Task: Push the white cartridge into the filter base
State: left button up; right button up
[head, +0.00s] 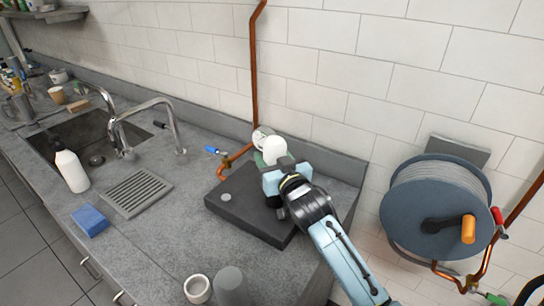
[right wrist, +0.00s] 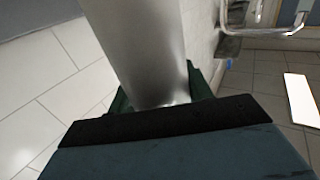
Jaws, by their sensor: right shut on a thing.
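The white cartridge (head: 274,149) stands up out of my right gripper (head: 273,176) in the head view, its rounded white end close to the tiled wall. The gripper is shut on it. In the right wrist view the cartridge (right wrist: 147,45) is a pale, smooth cylinder rising from between the jaws, with dark green parts at both sides of its lower end. A round white fitting (head: 261,136) on the copper pipe, perhaps the filter base, shows just behind the cartridge. The cartridge partly hides it, and I cannot tell whether they touch. My left gripper is not in view.
A dark slab (head: 238,214) lies on the counter under my right gripper. A copper pipe (head: 254,75) runs up the wall. A hose reel (head: 438,212) hangs at right. A cup (head: 197,289) and grey cylinder (head: 231,284) stand in front. The sink is left.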

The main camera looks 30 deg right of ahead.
jog(key=shift+f+b, duration=0.5)
jog(key=shift+f, duration=0.25)
jog(key=o, duration=1.4)
jog(key=shift+f, duration=0.1)
jog(key=shift+c, duration=0.2)
jog(key=shift+s, duration=0.15)
jog(key=s, duration=1.3)
jog(key=shift+a, duration=0.3)
